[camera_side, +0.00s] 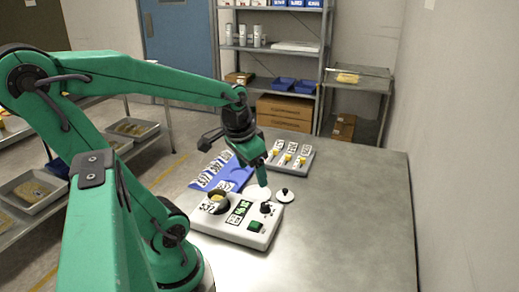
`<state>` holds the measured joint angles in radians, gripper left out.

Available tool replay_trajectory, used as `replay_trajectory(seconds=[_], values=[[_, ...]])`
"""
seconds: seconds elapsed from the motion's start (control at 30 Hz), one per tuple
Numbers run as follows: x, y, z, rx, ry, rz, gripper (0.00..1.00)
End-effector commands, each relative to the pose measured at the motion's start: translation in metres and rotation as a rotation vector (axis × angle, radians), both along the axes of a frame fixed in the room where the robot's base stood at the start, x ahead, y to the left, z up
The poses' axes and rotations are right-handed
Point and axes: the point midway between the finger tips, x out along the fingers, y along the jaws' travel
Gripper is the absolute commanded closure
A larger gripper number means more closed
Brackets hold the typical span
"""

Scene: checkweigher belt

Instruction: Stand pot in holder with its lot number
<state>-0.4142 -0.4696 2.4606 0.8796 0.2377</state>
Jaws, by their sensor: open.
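A small dark round pot (218,197) with something yellow in it sits at the left end of a white weighing unit (232,235). A white number label lies in front of it, too small to read surely. A blue rack (233,179) with several white number labels (212,170) stands behind the unit, partly hidden by my arm. My gripper (264,184) is open and points down over the back right of the unit, to the right of the pot and apart from it. I cannot make out anything between its fingers.
The unit carries a display (238,212), a green button (256,226) and a black knob (266,208). A white disc with a black knob (285,196) lies to its right. A white block (291,157) with labels and yellow parts stands behind. The table's right side (350,215) is clear.

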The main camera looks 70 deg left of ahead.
Motion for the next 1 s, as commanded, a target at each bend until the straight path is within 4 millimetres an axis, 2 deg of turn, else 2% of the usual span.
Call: replay_trajectory(seconds=[0.03,0.2,0.43,0.6,0.7,0.73,1.0], values=[[0.003,-0.013,0.007,0.005,-0.029,-0.03,0.3],[0.005,-0.051,0.025,-0.001,-0.114,-0.099,0.3],[0.0,-0.088,0.043,-0.027,-0.204,-0.171,0.3],[-0.003,-0.099,0.048,-0.04,-0.231,-0.191,0.3],[-0.003,-0.1,0.049,-0.042,-0.234,-0.193,0.3],[-0.003,-0.1,0.049,-0.042,-0.234,-0.193,0.26],[-0.003,-0.1,0.049,-0.042,-0.233,-0.191,0.26]])
